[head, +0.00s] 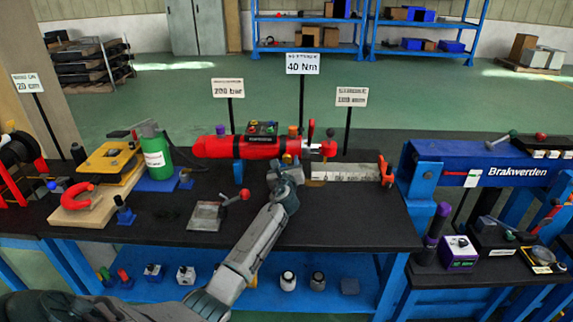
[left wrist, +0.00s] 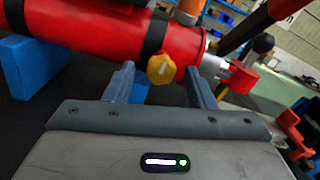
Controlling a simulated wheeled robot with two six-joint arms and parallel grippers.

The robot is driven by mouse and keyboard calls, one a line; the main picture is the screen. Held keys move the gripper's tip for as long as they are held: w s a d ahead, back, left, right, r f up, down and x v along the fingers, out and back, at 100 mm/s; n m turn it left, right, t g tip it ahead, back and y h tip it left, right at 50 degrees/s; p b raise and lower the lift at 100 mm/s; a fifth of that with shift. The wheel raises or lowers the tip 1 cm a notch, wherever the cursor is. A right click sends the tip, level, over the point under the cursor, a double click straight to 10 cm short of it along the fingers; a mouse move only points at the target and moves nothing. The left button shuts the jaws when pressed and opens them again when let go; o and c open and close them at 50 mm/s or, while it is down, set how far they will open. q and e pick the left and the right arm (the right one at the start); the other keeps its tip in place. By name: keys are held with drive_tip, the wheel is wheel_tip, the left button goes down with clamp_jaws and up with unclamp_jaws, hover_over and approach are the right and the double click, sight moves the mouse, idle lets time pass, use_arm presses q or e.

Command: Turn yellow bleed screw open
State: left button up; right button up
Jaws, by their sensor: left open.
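The yellow bleed screw (left wrist: 161,69) shows in the left wrist view as a small lobed knob on the side of the red cylinder (left wrist: 95,40). The red cylinder (head: 240,147) lies across the back of the black bench in the head view. My left gripper (left wrist: 160,84) is open, with one finger on each side of the yellow screw in the picture. No contact between fingers and screw is visible. In the head view my left gripper (head: 288,172) is just in front of the cylinder's right part. My right gripper is not in view.
Blue blocks (left wrist: 32,65) support the cylinder. An orange cap (left wrist: 188,10) stands on top near its end. A ruler-like scale (head: 345,173) lies right of my gripper. A grey plate with a red-knobbed lever (head: 207,215) and a green bottle (head: 155,155) are to the left.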

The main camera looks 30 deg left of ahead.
use_arm(q)
drive_tip(key=shift+c, duration=0.4)
drive_tip(key=shift+r, duration=0.1)
drive_tip(key=c, duration=0.9)
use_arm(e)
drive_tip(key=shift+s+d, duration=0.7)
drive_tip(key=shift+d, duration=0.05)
